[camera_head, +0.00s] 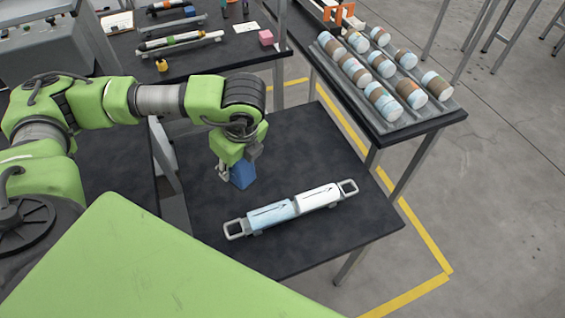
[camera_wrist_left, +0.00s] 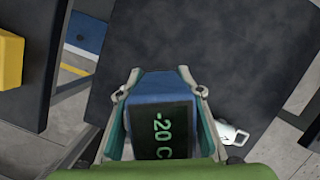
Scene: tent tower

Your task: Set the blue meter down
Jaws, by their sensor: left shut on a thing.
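The blue meter (camera_head: 242,175) is a small blue block in the head view, at the fingers of my left gripper (camera_head: 236,170). In the left wrist view the blue meter (camera_wrist_left: 160,88) shows a dark display reading "-20 C" in green. My left gripper (camera_wrist_left: 158,82) is shut on it, with a finger on each side. The meter is over the black table (camera_head: 290,140); I cannot tell whether its underside touches the top. My right gripper is not in view.
A light-blue and white cylinder assembly (camera_head: 293,209) with end handles lies on the table in front of the meter. The table is bare behind and to the right. A rack of canisters (camera_head: 385,75) stands on another table at the back right.

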